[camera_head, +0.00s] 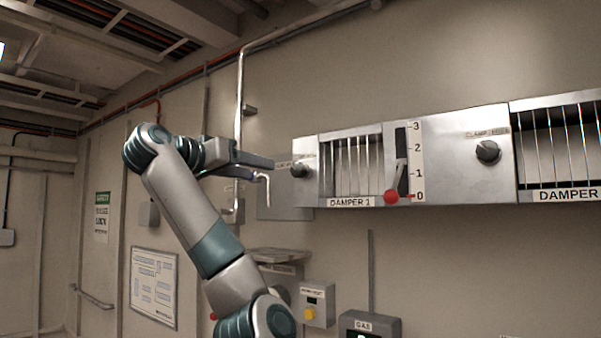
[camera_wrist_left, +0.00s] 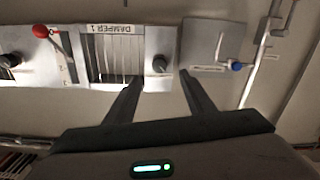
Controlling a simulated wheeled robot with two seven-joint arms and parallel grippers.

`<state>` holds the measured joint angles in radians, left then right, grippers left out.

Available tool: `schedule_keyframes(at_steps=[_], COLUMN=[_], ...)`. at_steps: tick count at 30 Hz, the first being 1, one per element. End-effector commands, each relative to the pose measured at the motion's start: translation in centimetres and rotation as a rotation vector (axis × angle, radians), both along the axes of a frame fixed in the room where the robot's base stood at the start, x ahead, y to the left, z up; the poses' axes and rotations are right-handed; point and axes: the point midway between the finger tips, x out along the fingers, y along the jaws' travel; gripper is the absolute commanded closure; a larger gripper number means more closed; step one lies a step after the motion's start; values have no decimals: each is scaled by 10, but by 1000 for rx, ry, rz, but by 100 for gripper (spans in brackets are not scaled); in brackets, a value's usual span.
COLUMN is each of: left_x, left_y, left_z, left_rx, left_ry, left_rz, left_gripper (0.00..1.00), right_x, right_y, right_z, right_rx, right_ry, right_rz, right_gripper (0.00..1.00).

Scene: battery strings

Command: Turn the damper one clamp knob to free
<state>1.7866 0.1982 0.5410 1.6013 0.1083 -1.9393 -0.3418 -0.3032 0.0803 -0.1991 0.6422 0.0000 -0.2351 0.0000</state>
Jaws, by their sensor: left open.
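The damper 1 clamp knob (camera_head: 300,170) is a dark round knob on the left end of the grey damper panel, left of the barred DAMPER 1 window (camera_head: 350,165). Its label is partly hidden and too small to read. My left gripper (camera_head: 264,170) is open, just left of the knob in the head view. In the left wrist view, which is upside down, the knob (camera_wrist_left: 160,65) appears between the two spread fingertips (camera_wrist_left: 159,77), apparently apart from them. How the knob is turned cannot be told. My right gripper is not in view.
A lever with a red ball (camera_head: 391,196) stands near 0 on its scale. Another clamp knob (camera_head: 488,151) sits farther right, beside the second damper (camera_head: 560,150). A vertical pipe (camera_head: 239,100) and a blue-handled valve (camera_wrist_left: 237,66) are close to my left gripper.

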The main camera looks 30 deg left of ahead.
Motion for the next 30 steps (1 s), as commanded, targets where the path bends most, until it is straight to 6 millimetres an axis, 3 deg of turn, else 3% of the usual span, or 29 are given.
schedule_keyframes(at_steps=[4,17,23,30], left_x=[-10,-8,5,39], left_y=[1,1,0,-3], left_z=[13,14,16,18], left_rx=[-3,-3,-4,-5], left_ry=[-18,-18,-18,-16], left_rz=[-12,-12,-13,-13], left_gripper=[51,51,51,51], right_x=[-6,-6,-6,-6], right_y=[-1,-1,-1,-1], right_z=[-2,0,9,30], right_rx=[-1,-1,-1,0], right_ry=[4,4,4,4], right_rz=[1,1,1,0], right_gripper=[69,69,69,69])
